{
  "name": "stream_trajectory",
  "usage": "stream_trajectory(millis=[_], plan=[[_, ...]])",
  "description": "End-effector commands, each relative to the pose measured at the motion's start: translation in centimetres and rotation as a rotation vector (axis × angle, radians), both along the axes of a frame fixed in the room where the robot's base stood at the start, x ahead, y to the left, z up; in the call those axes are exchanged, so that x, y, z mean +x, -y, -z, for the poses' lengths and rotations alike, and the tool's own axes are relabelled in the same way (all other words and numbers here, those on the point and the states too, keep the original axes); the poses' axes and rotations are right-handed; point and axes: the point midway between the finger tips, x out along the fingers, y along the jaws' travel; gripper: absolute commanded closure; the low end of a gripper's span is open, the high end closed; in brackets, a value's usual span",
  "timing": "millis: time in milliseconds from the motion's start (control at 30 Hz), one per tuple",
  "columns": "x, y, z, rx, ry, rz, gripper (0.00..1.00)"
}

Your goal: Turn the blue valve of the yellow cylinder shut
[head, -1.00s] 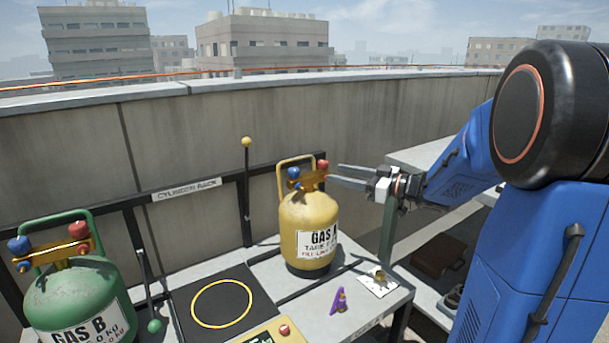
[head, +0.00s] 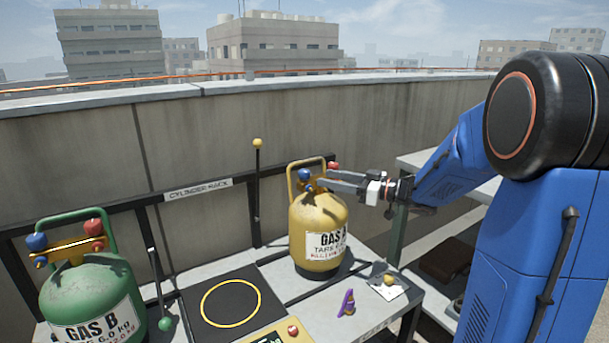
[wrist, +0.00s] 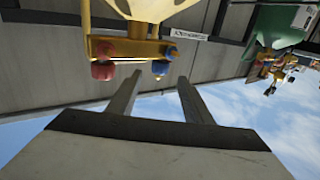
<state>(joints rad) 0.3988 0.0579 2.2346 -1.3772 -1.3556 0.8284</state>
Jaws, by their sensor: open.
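The red valve (wrist: 103,70) is further left, outside the fingers. I cannot tell whether a finger touches the fitting.
A green cylinder (head: 92,302), labelled GAS B, stands at the left. A black pad with a yellow ring (head: 202,302) lies between them. A purple object (head: 346,302) and a white card (head: 388,290) are at the bench front. A rack rail (head: 238,178) runs behind.

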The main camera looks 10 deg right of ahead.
Motion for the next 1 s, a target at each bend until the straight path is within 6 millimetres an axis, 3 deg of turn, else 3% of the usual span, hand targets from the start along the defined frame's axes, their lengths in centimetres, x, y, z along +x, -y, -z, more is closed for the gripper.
stream_trajectory(millis=[500,1000], plan=[[4.7,-5.8,0.0,0.0,0.0,-0.001,0.54],[5.7,-6.9,0.0,-0.001,0.001,0.001,0.54]])
